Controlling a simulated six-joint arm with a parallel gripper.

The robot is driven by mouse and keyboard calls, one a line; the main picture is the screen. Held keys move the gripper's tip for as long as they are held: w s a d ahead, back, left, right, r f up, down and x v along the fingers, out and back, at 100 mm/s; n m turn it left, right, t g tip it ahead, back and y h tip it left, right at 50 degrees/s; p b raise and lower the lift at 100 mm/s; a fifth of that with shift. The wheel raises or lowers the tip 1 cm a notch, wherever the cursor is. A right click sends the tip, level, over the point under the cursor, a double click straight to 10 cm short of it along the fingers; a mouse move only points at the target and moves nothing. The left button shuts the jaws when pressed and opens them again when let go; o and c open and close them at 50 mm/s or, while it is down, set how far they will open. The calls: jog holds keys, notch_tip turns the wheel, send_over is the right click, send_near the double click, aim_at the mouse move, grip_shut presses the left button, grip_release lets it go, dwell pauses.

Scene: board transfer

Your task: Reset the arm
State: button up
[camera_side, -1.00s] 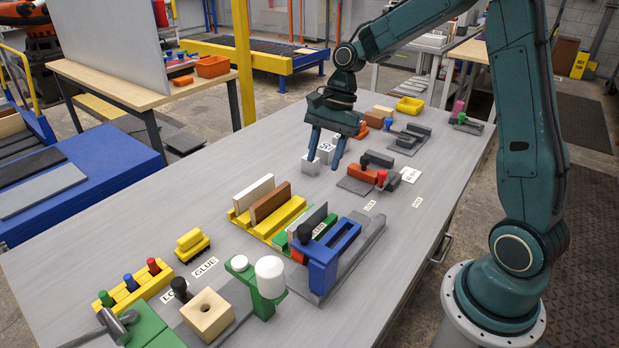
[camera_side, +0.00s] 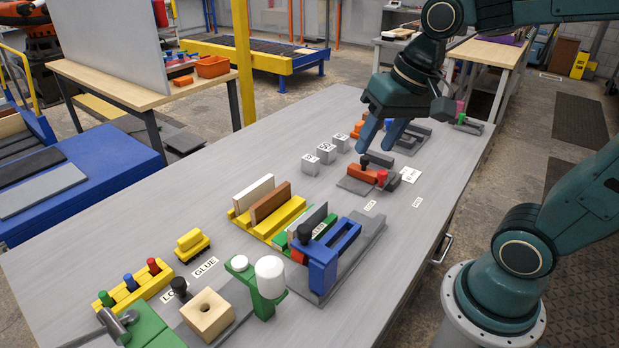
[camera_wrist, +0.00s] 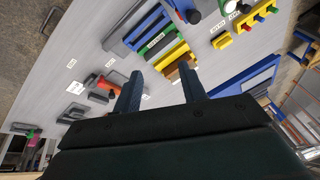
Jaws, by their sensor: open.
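My gripper (camera_side: 379,138) is open and empty. In the side view it hangs above the table (camera_side: 130,225), tilted, over the area of the orange-and-grey fixture (camera_side: 360,175). Its two blue-grey fingers also show in the wrist view (camera_wrist: 160,85), spread apart, with the table seen slanted beyond them. Several grey cubes (camera_side: 326,153) stand in a row on the table to the left of the gripper. In the side view my gripper covers part of the things behind it.
A blue clamp fixture (camera_side: 322,262) and a yellow rack with boards (camera_side: 240,222) stand mid-table. A green holder with a white bottle (camera_side: 270,275), a wooden block (camera_side: 207,314) and a yellow peg rack (camera_side: 135,287) are near the front. The table's left side is clear.

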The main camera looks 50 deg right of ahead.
jog(key=s+n+t, duration=0.1)
jog(key=s+n, duration=0.4)
jog(key=s, duration=0.3)
jog(key=shift+t+h, duration=0.4)
jog(key=shift+w, duration=0.1)
dwell(0.5)
